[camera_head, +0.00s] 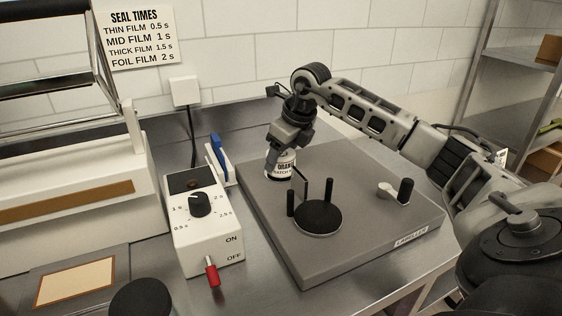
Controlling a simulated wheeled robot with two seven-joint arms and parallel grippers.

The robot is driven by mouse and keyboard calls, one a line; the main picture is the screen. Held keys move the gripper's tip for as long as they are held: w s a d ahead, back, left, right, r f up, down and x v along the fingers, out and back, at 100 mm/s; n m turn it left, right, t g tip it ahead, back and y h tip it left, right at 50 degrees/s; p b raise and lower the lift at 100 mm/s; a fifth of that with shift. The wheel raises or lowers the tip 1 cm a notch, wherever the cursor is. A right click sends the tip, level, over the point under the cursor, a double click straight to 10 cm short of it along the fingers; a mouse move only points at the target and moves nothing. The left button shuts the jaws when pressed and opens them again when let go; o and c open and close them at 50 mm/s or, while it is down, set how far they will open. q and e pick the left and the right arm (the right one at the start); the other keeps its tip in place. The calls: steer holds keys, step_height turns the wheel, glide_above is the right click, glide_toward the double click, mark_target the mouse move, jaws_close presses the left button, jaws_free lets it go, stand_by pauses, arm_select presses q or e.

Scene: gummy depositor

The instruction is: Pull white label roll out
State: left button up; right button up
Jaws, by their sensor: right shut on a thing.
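The white label roll (281,171) is at the back left of the grey labeller (370,245). It carries dark printed text, partly covered. My right gripper (284,150) comes down over it from above and is shut on it. The fingers hide the roll's upper part. I cannot tell whether the roll's underside touches the labeller's top. My left gripper is not in view.
The labeller's top has a black disc (318,219), thin posts beside it and a small lever with a black knob (405,190). A white control box (203,230) with a red switch stands left. A blue-and-white holder (220,160) stands close behind it.

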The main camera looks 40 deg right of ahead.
steer(key=shift+r+p, duration=0.3)
steer(key=shift+r, duration=0.25)
steer(key=shift+r+p, duration=0.5)
steer(key=shift+r, duration=0.05)
steer(key=shift+r+p, duration=0.65)
steer(key=shift+r, duration=0.1)
steer(key=shift+r+p, duration=1.05)
steer(key=shift+r, duration=0.25)
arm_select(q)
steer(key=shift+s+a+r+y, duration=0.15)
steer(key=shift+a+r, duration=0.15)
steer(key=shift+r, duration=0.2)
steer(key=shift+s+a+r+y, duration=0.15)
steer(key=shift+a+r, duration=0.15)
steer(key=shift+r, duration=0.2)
arm_select(e)
steer(key=shift+r, duration=0.1)
step_height(320, 180, up, 3)
steer(key=shift+p, duration=0.65)
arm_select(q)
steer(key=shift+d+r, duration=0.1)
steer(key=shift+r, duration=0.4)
arm_select(e)
steer(key=shift+r, duration=0.95)
